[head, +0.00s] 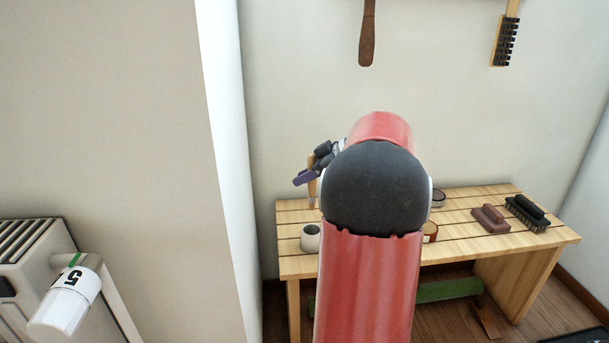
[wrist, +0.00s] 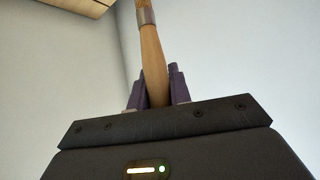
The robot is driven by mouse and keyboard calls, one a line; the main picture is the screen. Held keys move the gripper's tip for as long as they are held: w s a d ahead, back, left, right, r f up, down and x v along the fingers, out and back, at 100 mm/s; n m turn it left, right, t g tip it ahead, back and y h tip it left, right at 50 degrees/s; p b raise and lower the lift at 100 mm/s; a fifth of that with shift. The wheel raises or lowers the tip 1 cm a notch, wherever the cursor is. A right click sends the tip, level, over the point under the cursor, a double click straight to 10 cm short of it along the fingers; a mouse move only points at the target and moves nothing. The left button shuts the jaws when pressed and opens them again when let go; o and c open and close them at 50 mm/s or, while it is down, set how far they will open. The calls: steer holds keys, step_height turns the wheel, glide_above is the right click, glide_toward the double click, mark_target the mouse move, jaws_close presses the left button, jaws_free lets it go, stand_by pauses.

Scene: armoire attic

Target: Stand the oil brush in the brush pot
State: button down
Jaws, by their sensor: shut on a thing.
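My gripper (head: 302,178), with purple fingers, is at the left of my arm in the head view, above the slatted bench. It is shut on the oil brush (head: 312,188), whose pale wooden handle hangs roughly upright. A small grey-white pot (head: 310,242), apparently the brush pot, stands on the bench below the brush in the picture. The brush appears apart from it.
The wooden bench (head: 500,252) also bears a brown block (head: 491,218), a black brush (head: 527,213) and round tins (head: 430,232) partly hidden by my arm. Brushes hang on the wall behind. A wall edge stands left of the bench.

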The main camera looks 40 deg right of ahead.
step_height(320, 180, down, 10)
steer(key=b, duration=0.5)
steer(key=shift+r, duration=0.2)
stand_by(0.4)
steer(key=c, duration=1.2)
jaws_free()
